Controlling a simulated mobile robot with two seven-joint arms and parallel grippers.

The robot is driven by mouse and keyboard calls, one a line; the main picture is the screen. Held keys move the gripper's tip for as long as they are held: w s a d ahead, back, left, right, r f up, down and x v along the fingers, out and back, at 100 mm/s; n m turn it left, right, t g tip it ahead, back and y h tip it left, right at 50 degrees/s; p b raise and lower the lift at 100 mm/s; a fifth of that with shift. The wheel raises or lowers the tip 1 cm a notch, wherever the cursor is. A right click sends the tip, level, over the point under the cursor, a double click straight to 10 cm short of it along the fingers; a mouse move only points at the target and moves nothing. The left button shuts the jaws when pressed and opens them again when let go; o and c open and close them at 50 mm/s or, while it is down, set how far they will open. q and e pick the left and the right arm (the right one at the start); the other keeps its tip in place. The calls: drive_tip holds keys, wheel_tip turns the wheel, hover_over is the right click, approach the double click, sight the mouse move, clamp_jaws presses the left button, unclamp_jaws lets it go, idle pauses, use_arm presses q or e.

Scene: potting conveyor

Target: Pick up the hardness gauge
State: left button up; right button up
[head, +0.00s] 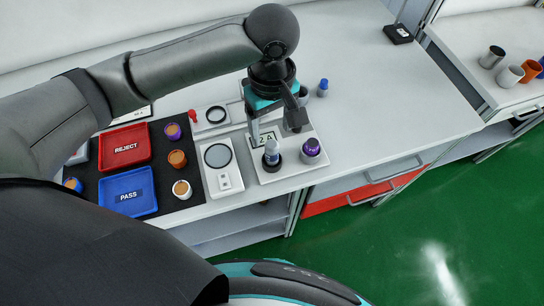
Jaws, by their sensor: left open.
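My left gripper (274,132) is open and points down over that plate, just above and behind the instrument in the picture. Its two fingers are apart with nothing seen held between them. I cannot tell whether a finger touches the instrument. My right gripper is not in view.
A purple-topped pot (310,149) stands close right of the instrument. A white device with a round grey disc (218,156) lies left. Further left are a red REJECT tray (124,161), a blue PASS tray (129,208) and several pots. The table's right part (390,100) is clear.

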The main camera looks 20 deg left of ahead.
sight(272, 144)
use_arm(q)
wheel_tip(272, 144, down, 2)
drive_tip(key=shift+f, duration=0.1)
wheel_tip(272, 144, down, 5)
drive_tip(key=shift+r+b, duration=0.15)
drive_tip(key=shift+b, duration=0.65)
clamp_jaws()
